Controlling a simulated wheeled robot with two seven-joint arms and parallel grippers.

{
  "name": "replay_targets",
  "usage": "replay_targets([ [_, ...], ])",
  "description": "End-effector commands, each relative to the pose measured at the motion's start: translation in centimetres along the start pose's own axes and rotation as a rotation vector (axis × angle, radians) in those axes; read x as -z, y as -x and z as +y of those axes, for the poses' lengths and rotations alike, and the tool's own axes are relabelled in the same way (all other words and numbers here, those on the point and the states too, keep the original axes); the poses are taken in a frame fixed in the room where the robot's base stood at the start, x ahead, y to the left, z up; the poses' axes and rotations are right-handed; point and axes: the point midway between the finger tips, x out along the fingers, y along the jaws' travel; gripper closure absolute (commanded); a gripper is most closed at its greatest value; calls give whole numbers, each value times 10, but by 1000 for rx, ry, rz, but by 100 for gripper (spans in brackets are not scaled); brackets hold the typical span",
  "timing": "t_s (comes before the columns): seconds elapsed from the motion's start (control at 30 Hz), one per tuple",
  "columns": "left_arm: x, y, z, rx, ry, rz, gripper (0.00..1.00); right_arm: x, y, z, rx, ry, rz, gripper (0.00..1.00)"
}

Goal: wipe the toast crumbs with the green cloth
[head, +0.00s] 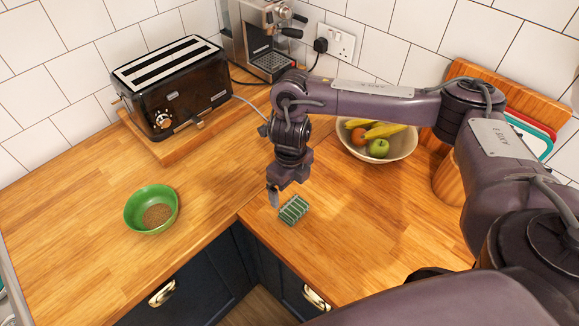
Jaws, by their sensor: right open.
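The green cloth (294,210), striped with pale lines and folded small, lies on the wooden counter near its inner front corner. My right gripper (277,197) points down just left of the cloth, with its jaws open. I cannot tell whether a finger touches the cloth. I cannot make out loose toast crumbs on the counter. A green bowl (137,213) on the left counter holds brown grainy stuff. The black toaster (172,84) stands on a wooden board behind it. My left gripper is not in view.
A fruit bowl (402,149) stands behind and right of the cloth, partly behind my right arm. A coffee machine (262,40) is in the back corner, and chopping boards (462,72) lean on the right wall. Counter between green bowl and cloth looks clear.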

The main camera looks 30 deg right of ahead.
Motion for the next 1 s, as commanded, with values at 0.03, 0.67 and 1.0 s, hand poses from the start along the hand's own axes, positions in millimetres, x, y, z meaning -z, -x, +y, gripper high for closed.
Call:
replay_targets([
  [0.03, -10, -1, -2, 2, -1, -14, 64, 1, -4, 0, -1, 1, 3, 7],
  [0.67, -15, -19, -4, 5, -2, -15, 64, 0, -76, 1, -2, -2, 0, 7],
  [1.0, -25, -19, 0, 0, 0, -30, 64, 0, -77, 0, -1, -1, 0, 14],
])
